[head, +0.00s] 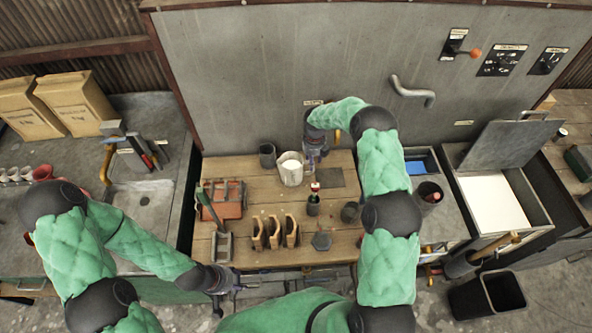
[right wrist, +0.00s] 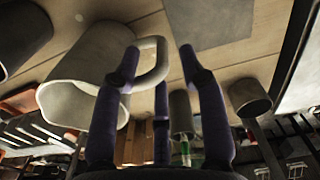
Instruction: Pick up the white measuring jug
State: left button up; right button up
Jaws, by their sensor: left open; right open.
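The white measuring jug (head: 291,172) stands upright on the wooden bench, left of my right gripper. In the right wrist view the jug (right wrist: 72,95) is large at the left, its loop handle (right wrist: 160,62) reaching between the fingers. My right gripper (head: 314,158) is open, with its fingers around the handle; it also shows in the right wrist view (right wrist: 158,52). Whether any finger touches the handle cannot be told. My left gripper (head: 238,284) is low at the bench's front left, open and empty, away from the jug.
A dark cup (head: 267,155) stands left of the jug. A grey plate (head: 330,177) lies to its right. A small bottle (head: 313,202) and a dark pot (head: 350,212) stand in front. A metal wall (head: 250,90) rises behind.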

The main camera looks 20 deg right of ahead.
notch_tip(320, 180, down, 4)
jog(key=shift+d+r, duration=0.1)
jog(key=shift+r, duration=0.1)
jog(key=shift+s, duration=0.1)
grip_shut()
jog(key=shift+r, duration=0.15)
